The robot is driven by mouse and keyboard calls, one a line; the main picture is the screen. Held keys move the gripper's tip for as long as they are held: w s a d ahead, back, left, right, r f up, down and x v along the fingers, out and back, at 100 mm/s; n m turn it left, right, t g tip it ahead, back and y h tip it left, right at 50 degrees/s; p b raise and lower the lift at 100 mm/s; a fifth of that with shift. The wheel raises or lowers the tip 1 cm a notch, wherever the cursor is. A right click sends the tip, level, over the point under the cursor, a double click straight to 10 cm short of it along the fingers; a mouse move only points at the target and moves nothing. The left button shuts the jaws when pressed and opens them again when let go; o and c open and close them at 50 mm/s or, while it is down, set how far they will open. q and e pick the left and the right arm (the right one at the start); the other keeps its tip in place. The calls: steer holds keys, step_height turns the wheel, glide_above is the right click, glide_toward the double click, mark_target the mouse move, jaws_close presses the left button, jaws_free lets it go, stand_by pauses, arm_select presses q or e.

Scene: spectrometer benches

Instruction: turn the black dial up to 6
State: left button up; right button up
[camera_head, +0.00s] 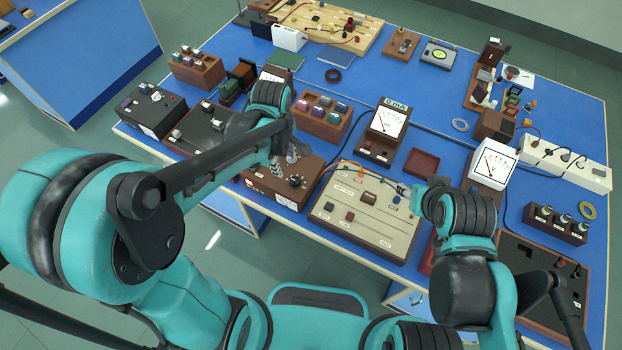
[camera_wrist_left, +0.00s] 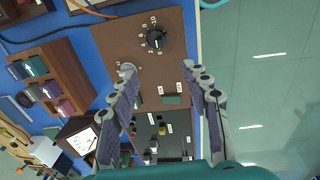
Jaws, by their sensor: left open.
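The black dial (camera_wrist_left: 156,39) sits on the brown top of a box (camera_wrist_left: 112,38), with white numbers around it. Its exact setting is too small to read surely. In the head view the dial (camera_head: 297,181) is on the near side of the brown box (camera_head: 262,183). My left gripper (camera_wrist_left: 160,75) is open and empty over the box, its fingertips apart and short of the dial in the wrist view. In the head view the left gripper (camera_head: 284,156) hangs over the box, partly hidden by its wrist. My right gripper (camera_head: 410,190) is by the beige panel; its jaw opening is unclear.
The beige panel (camera_head: 330,221) with switches and wires stands right of the brown box. A meter (camera_head: 388,122), a rack of coloured blocks (camera_head: 318,120) and a dark box (camera_head: 198,130) stand close around. The floor (camera_wrist_left: 265,60) is open past the bench edge.

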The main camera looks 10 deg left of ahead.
mark_target(295, 180)
arm_select(q)
steer(key=shift+w+d+f+n+g, duration=0.1)
steer(key=shift+d+f+n+g, duration=0.1)
steer(key=shift+d+f+n, duration=0.3)
steer(key=shift+w+d+f+n+g, duration=0.1)
steer(key=shift+d+f+n+g, duration=0.1)
steer(key=shift+d+n, duration=0.35)
steer(key=shift+d+f, duration=0.2)
steer(key=shift+f, duration=0.1)
step_height(295, 180, down, 8)
steer(key=shift+a+r+b, duration=0.1)
steer(key=shift+r+b, duration=0.1)
steer(key=shift+b, duration=0.7)
arm_select(e)
steer(key=shift+s+d+f, duration=0.35)
steer(key=shift+d+f, duration=0.3)
steer(key=shift+d, duration=0.15)
arm_select(q)
jaws_close()
